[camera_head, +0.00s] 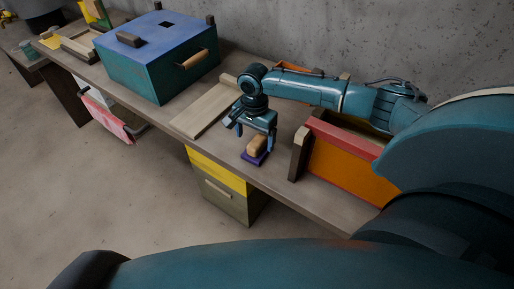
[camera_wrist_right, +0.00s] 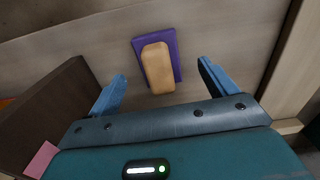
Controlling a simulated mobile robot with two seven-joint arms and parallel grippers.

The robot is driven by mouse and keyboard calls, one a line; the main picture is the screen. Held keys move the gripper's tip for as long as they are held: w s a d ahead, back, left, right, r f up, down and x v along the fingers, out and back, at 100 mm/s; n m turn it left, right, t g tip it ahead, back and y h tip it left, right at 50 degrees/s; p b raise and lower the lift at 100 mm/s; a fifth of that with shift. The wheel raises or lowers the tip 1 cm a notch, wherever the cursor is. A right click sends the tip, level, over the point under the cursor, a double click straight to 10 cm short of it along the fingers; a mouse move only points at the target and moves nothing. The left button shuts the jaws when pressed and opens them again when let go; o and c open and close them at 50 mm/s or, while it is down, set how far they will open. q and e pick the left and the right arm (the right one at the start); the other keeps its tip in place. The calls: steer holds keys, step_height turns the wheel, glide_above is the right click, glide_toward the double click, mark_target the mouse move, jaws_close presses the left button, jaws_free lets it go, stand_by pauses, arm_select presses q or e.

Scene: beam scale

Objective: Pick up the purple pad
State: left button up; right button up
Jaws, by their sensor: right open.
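The purple pad (camera_head: 254,158) lies on the bench top near its front edge. A tan wooden block (camera_head: 258,144) sits on top of it like a handle and covers its middle. In the right wrist view the pad (camera_wrist_right: 175,47) shows as a purple rim around the block (camera_wrist_right: 157,68). My right gripper (camera_head: 256,140) is open and points down over the pad. In the wrist view its two blue fingers (camera_wrist_right: 162,85) stand to either side of the block, with gaps between, and it holds nothing. My left gripper is not visible.
An orange box with a red rim (camera_head: 343,170) stands to the right. A pale board (camera_head: 205,110) lies left of my right gripper. A blue-topped green chest (camera_head: 158,60) stands farther left. Yellow and grey drawers (camera_head: 222,187) are below the bench's front edge.

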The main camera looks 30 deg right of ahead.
mark_target(256, 142)
steer(key=f, duration=0.5)
steer(key=shift+d, duration=0.25)
steer(key=shift+c, duration=0.4)
steer(key=c, duration=1)
step_height(256, 142, up, 10)
steer(key=shift+r, duration=0.1)
steer(key=shift+c, duration=0.2)
